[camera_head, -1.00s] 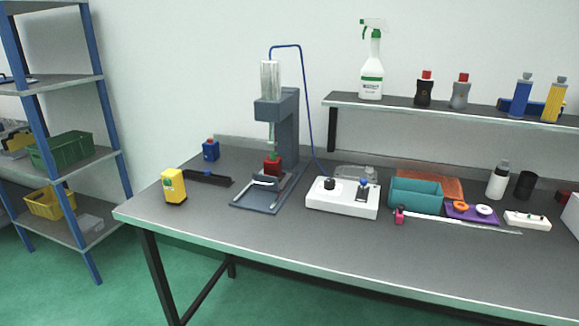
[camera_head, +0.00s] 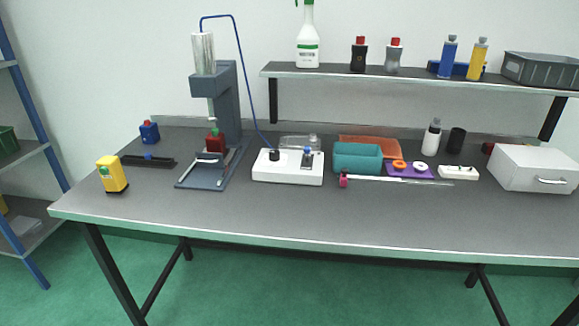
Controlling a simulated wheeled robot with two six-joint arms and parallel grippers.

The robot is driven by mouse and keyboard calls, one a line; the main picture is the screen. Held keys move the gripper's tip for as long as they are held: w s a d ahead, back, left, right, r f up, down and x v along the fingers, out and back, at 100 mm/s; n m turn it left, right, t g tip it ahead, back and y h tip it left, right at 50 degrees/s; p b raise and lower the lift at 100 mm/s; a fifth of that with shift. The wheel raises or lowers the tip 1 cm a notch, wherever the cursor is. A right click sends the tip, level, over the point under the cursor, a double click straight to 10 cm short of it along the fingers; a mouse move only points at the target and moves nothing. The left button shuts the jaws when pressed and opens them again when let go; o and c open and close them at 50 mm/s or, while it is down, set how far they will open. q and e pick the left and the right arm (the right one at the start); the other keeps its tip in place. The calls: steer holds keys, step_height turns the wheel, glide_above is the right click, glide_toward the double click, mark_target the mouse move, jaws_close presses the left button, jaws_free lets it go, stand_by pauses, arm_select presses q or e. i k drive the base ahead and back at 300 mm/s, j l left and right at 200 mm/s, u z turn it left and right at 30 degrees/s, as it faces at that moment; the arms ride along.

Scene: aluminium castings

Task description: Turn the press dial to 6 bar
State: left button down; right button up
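The press (camera_head: 226,105) stands on the left half of the workbench, grey-blue with a clear cylinder on top and a red block (camera_head: 215,140) under its ram. A blue hose (camera_head: 241,60) runs from it to a white control box (camera_head: 288,174). On the box are a black round knob (camera_head: 274,155), which looks like the dial, and a blue-topped part (camera_head: 307,157). The dial's markings and setting are too small to read. Neither of my grippers is in view.
The workbench (camera_head: 300,215) has clear room along its front. A yellow device (camera_head: 112,174) stands at left. Right of the control box are a teal bin (camera_head: 357,158), a purple tray (camera_head: 410,173) and a white drawer box (camera_head: 534,168). A shelf (camera_head: 420,80) with bottles overhangs the back.

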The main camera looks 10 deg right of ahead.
mark_target(274, 154)
steer(key=i+j+z, duration=0.1)
steer(key=j+z, duration=1.05)
